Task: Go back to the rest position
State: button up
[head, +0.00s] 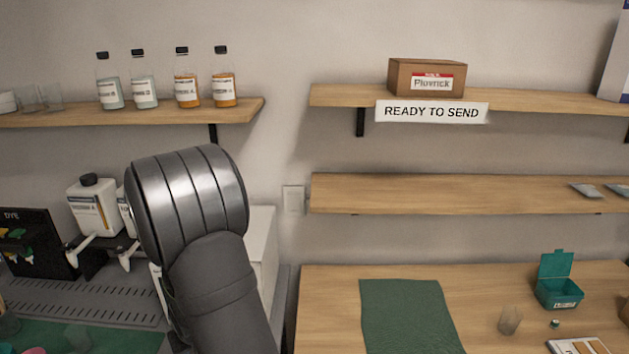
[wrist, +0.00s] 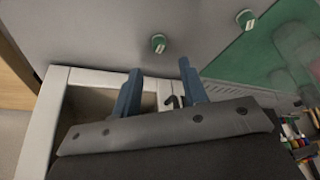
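My gripper (wrist: 158,78) shows in the wrist view, with two blue-grey fingers spread apart and nothing gripped between them. Below the fingers is a white-framed open compartment (wrist: 57,110); I cannot tell how far below. A small black hook-like shape shows near the right finger, its nature unclear. In the head view my arm rises in front of the left bench, and the gripper itself is out of sight there.
Two green-capped items (wrist: 158,43) (wrist: 246,19) lie beyond the fingers. Bottles (head: 186,80) stand on the left shelf (head: 150,115). A cardboard box (head: 427,78) sits on the upper right shelf. The right table holds a green mat (head: 410,315), a teal box (head: 558,290) and a glass (head: 510,320).

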jog(key=x, duration=0.7)
jog(key=shift+s+d, duration=0.1)
jog(key=shift+s, duration=0.05)
jog(key=shift+r, duration=0.1)
